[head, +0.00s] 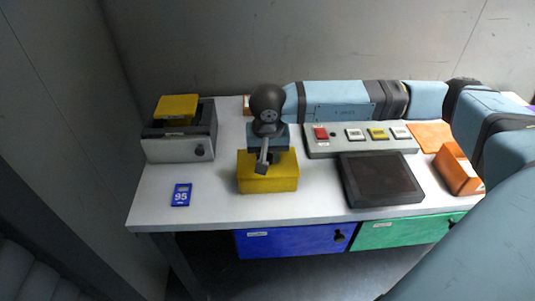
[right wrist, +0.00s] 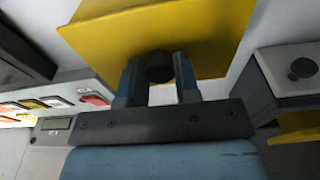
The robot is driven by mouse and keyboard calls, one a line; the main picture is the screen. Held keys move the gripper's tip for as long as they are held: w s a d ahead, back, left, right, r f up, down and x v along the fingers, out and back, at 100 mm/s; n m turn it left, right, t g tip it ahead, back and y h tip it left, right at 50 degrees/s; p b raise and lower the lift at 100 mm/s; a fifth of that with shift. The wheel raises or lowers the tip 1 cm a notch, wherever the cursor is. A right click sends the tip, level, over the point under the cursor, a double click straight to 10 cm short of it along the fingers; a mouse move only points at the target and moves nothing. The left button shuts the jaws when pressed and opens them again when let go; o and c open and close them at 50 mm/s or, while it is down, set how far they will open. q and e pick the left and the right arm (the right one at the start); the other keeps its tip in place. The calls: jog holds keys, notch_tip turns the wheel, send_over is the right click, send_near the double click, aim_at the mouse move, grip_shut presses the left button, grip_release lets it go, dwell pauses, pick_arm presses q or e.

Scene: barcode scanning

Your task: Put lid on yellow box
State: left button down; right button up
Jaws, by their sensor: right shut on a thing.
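A yellow box (head: 268,182) stands on the white table, left of the middle in the head view. My right gripper (head: 264,162) is directly over it, pointing down. In the right wrist view the fingers of my right gripper (right wrist: 160,78) are shut on the black knob (right wrist: 160,66) of the yellow lid (right wrist: 120,38). The lid is at the top of the box. The gripper partly hides the top, so I cannot tell whether the lid sits fully down or slightly above the rim. My left gripper is not in view.
A grey device (head: 180,150) with a yellow block (head: 177,108) stands at the left. A blue "95" tag (head: 181,195) lies before it. A button panel (head: 360,140), dark pad (head: 380,179) and orange box (head: 458,169) are at the right. Drawers (head: 295,240) hang under the table.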

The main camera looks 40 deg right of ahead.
jog(key=o, duration=1.5)
jog(key=shift+c, duration=0.2)
jog(key=shift+r, duration=0.1)
jog(key=shift+r+p, duration=0.6)
jog(key=shift+r, duration=0.55)
jog(key=shift+r+p, duration=0.65)
jog(key=shift+r, duration=0.9)
jog(key=shift+r+p, duration=0.3)
jog(key=shift+r, duration=0.45)
grip_shut()
